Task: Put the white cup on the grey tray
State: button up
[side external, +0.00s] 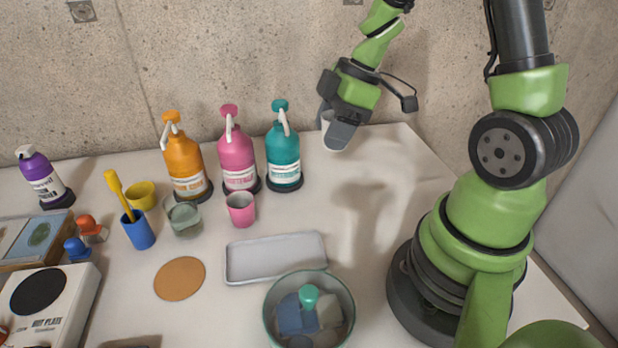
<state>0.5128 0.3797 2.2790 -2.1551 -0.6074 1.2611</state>
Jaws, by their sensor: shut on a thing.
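My gripper (338,128) is raised at the upper right of the table, right of the teal bottle and well above and behind the grey tray. No other white cup shows on the table. The grey tray (276,257) is a shallow rectangle lying flat and empty at the middle of the table.
A bowl of blocks (309,310) stands just in front of the tray. A pink cup (241,209) and grey-green cup (185,218) stand behind it to the left. Orange (184,160), pink (238,155) and teal (284,150) pump bottles line the back. The table right of the tray is clear.

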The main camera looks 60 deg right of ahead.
notch_tip(320, 180, up, 9)
jog(key=n+g, duration=0.5)
jog(key=n, duration=0.9)
send_over(248, 271)
jog(key=d, duration=0.1)
jog(key=shift+m+y, duration=0.3)
jog(key=shift+y, duration=0.1)
jog(key=f, duration=2.3)
jog(key=shift+w+d+f, duration=0.1)
jog(key=shift+w+d, duration=0.1)
jog(key=shift+w, duration=0.1)
jog(key=shift+f, duration=0.1)
jog(key=o, duration=0.9)
